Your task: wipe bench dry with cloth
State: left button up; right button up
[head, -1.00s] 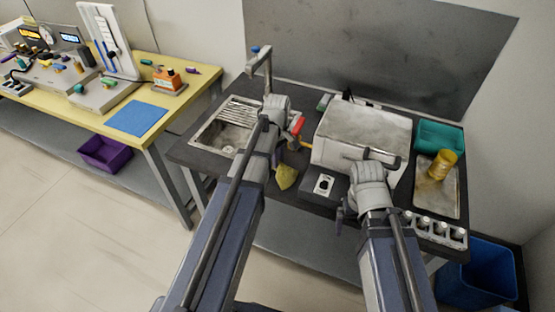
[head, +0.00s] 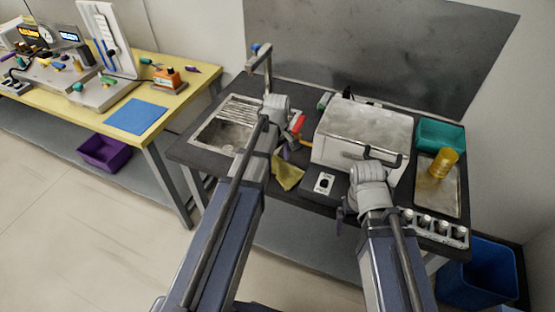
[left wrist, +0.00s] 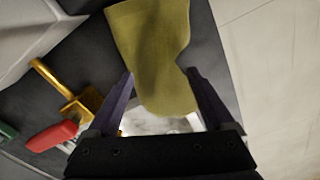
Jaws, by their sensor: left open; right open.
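A yellow-olive cloth (head: 288,175) lies at the front edge of the dark bench (head: 225,165), beside my left wrist. In the left wrist view the cloth (left wrist: 152,40) reaches down between the two fingers of my left gripper (left wrist: 160,78). The fingers are spread apart, with the cloth not clamped. A pale, shiny patch (left wrist: 150,124) shows below the cloth between the fingers; I cannot tell whether it is water. In the head view my arm hides part of the left gripper. My right gripper (head: 346,212) is open and empty near the bench's front, mostly hidden by its wrist.
A sink (head: 222,137) is at the bench's left and a large white-grey box (head: 362,135) is in the middle. A red-handled brass fitting (left wrist: 55,135) is close to the left gripper. A teal bin (head: 440,137), metal tray (head: 432,190) and vial rack (head: 440,232) are at the right.

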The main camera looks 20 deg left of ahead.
pick_arm(q)
jog(key=shift+o, duration=0.8)
jog(key=shift+f, duration=0.1)
jog(key=shift+f+b, duration=0.95)
jog(key=shift+b, duration=0.1)
jog(key=shift+r, duration=0.1)
jog(key=shift+c, duration=0.6)
grip_shut()
